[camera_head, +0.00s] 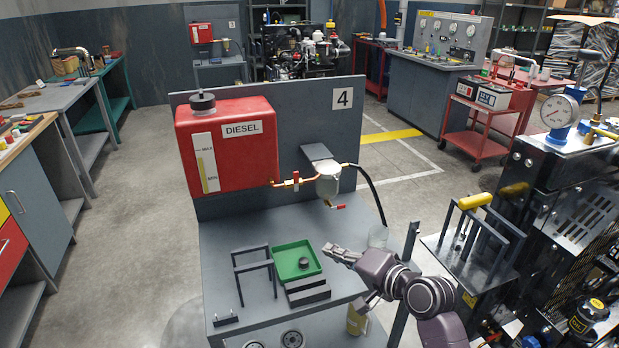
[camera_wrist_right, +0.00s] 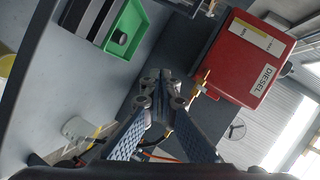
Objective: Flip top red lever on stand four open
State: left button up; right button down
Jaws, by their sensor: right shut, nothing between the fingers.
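Stand four (camera_head: 349,120) holds a red diesel tank (camera_head: 230,165) with a brass fuel line to a filter (camera_head: 328,180). The top red lever (camera_head: 295,181) sits on that line between tank and filter, and looks upright. A lower red lever (camera_head: 337,207) hangs under the filter. My right gripper (camera_head: 330,250) is shut and empty, over the bench below and in front of the filter, apart from both levers. In the right wrist view its fingers (camera_wrist_right: 160,92) point toward the brass line (camera_wrist_right: 200,82) and red tank (camera_wrist_right: 252,60); the top lever is hard to make out there. My left gripper is not in view.
The stand's bench carries a green tray (camera_head: 283,262) with a black cap (camera_head: 303,263), a dark metal frame (camera_head: 252,265) and dark blocks (camera_head: 307,291). An engine stands at right.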

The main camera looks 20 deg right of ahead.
aim_at(295, 180)
jog(key=w+d+r+m+t, duration=0.4)
jog(key=w+d+r+m, duration=0.1)
jog(key=r, duration=0.6)
jog(key=shift+w+d, duration=0.45)
jog(key=shift+w, duration=0.25)
jog(key=shift+w, duration=0.1)
jog(key=w+a+p, duration=0.4)
jog(key=w+a, duration=0.2)
jog(key=w, duration=0.3)
jog(key=shift+w+a, duration=0.15)
jog(key=shift+a, duration=0.25)
jog(key=shift+f, duration=0.1)
jog(key=shift+w, duration=0.1)
